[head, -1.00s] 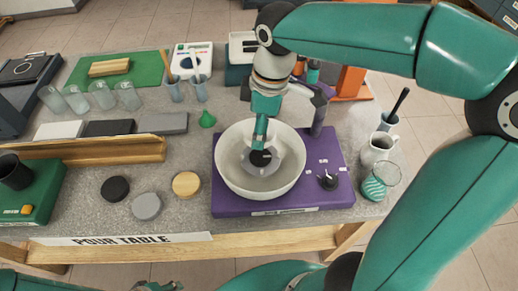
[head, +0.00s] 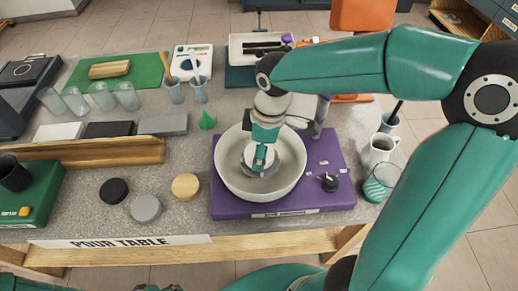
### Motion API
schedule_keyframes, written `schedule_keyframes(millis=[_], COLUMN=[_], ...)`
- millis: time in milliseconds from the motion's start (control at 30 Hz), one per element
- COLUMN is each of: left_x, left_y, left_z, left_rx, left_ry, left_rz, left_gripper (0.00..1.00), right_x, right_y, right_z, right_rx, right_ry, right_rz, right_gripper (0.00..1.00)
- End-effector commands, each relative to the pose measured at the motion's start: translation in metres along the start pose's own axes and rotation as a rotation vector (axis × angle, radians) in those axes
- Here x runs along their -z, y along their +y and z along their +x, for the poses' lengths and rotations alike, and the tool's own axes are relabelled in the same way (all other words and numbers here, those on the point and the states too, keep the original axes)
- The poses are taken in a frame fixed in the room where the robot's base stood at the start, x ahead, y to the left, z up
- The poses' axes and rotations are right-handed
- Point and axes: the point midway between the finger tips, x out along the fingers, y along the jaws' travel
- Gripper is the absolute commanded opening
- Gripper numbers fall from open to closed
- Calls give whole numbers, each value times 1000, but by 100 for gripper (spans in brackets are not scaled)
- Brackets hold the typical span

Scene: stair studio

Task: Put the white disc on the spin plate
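The spin plate unit is a purple base (head: 325,150) with a white bowl (head: 224,174) and a black knob on its right. My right gripper (head: 261,163) reaches down into the bowl from above. A pale round piece (head: 250,160) shows at its fingertips, low in the bowl. I cannot tell whether this is the white disc or the plate itself, as the fingers cover much of it. I cannot tell whether the fingers are open or shut. Of my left gripper (head: 160,288), only a dark sliver shows at the bottom edge.
A black disc (head: 114,190), a grey disc (head: 146,208) and a wooden disc (head: 186,186) lie left of the base. A white jug (head: 380,149) and a striped glass (head: 380,184) stand close on the right.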

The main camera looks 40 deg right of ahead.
Motion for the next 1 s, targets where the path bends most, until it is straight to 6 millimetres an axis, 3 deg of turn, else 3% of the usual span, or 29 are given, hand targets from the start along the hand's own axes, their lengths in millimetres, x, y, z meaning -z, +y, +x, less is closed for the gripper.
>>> schedule_keyframes(millis=[33, 167, 600, 767, 1000], left_x=[0, 0, 0, 0, 0], left_y=[0, 0, 0, 1, 2], left_z=[1, 0, -1, -3, -7], left_rx=[0, 0, 0, 0, 0], left_ry=[0, 0, 0, 0, 0], left_rz=[0, 0, 0, 0, 0], left_gripper=[40, 40, 40, 40, 40], right_x=[0, 0, 0, 0, 0], right_y=[0, 0, 0, 1, 1], right_z=[1, 0, -5, -26, -74], right_rx=[0, 0, -1, -5, -4], right_ry=[0, 0, 0, 3, 4], right_rz=[0, 0, 1, 1, 1], right_gripper=[77, 97, 97, 97, 97])
